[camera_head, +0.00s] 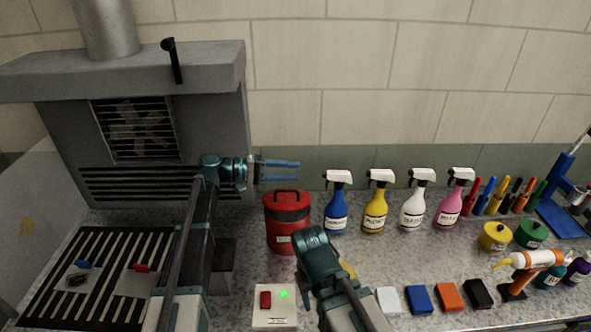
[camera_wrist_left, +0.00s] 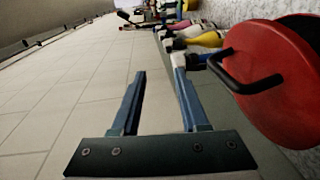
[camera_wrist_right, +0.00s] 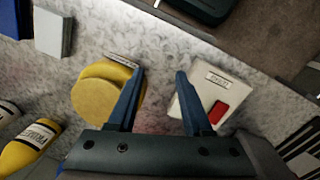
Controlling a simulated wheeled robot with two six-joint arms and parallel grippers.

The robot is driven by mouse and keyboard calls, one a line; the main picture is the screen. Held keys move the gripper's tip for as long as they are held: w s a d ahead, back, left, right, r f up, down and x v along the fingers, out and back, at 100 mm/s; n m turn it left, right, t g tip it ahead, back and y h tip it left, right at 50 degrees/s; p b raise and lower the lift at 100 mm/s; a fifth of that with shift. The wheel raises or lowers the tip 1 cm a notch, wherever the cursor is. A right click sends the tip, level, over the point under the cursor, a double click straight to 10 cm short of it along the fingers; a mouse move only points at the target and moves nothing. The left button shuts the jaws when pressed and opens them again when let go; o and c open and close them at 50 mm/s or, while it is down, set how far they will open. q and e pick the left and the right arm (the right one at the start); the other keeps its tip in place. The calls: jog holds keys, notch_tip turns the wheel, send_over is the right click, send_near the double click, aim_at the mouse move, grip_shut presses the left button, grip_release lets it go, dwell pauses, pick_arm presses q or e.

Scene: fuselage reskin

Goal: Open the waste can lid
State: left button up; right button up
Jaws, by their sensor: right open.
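The red waste can (camera_head: 288,235) stands on the bench right of the grey fan unit. Its round red lid (camera_head: 286,196), with a black bar handle, sits on top and looks shut. In the left wrist view the lid (camera_wrist_left: 270,90) and its handle (camera_wrist_left: 245,84) are at the right, beside the fingers. My left gripper (camera_head: 298,170) is open and empty, just above the lid in the head view. My right gripper (camera_wrist_right: 160,75) is open, pointing down over the bench. Its fingertips are hidden in the head view.
A switch box (camera_head: 275,308) with a red button and green light and a yellow round item (camera_wrist_right: 98,95) lie by my right gripper. Several spray bottles, the nearest blue (camera_head: 337,207), stand right of the can. The fan unit (camera_head: 222,110) stands left, a slotted grate (camera_head: 60,250) before it.

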pick_arm(q)
jog(key=shift+s+a+r, duration=0.35)
jog(key=shift+s+a, duration=0.35)
jog(key=shift+a, duration=0.15)
jog(key=shift+w+a+f, duration=0.2)
jog(key=shift+w+f, duration=0.05)
jog(key=shift+w, duration=0.15)
jog(key=shift+w+a+f, duration=0.15)
jog(key=shift+w+f, duration=0.05)
jog(key=shift+w, duration=0.2)
jog(key=a, duration=1.2)
jog(key=shift+s, duration=0.15)
pick_arm(e)
jog(key=shift+s+a, duration=0.1)
jog(key=shift+s, duration=0.3)
pick_arm(q)
jog(key=shift+r, duration=0.1)
